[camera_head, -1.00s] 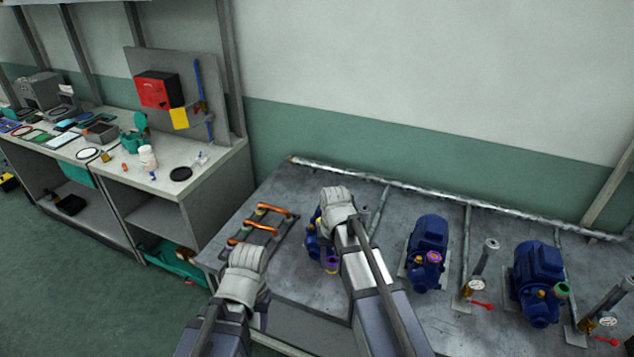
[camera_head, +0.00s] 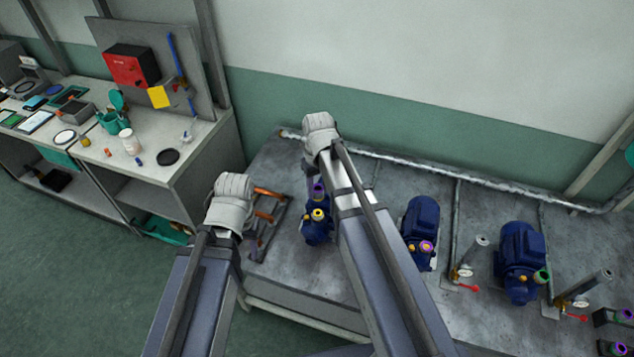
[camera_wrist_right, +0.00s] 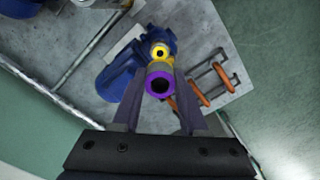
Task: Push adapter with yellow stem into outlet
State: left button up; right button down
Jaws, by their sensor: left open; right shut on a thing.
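My right gripper (camera_wrist_right: 158,90) is shut on an adapter whose open end has a purple ring (camera_wrist_right: 160,82); its purple part also shows in the head view (camera_head: 318,190). The adapter's lower stem is mostly hidden. Just past it in the wrist view is a yellow-ringed outlet (camera_wrist_right: 160,52) on the leftmost blue pump (camera_head: 316,232). The outlet also shows in the head view (camera_head: 318,214), in front of the adapter. They look apart, but the gap's height cannot be judged. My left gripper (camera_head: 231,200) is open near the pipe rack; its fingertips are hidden.
A rack with orange pipes (camera_head: 268,212) is left of the pump. Further blue pumps (camera_head: 421,228) (camera_head: 520,258), gauges and red-handled valves are to the right. A pipe (camera_head: 400,165) runs along the back edge. A cluttered workbench (camera_head: 205,135) is at left.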

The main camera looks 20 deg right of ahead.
jog(key=shift+f, duration=0.2)
notch_tip(320, 180, down, 6)
jog(key=b, duration=0.6)
jog(key=shift+f, duration=0.1)
jog(key=shift+f+b, duration=0.65)
jog(key=shift+b, duration=0.2)
dwell(1.4)
jog(key=shift+c, duration=1.8)
grip_release()
jog(key=shift+r, duration=0.1)
jog(key=shift+r+p, duration=2.95)
jog(key=shift+p, duration=0.05)
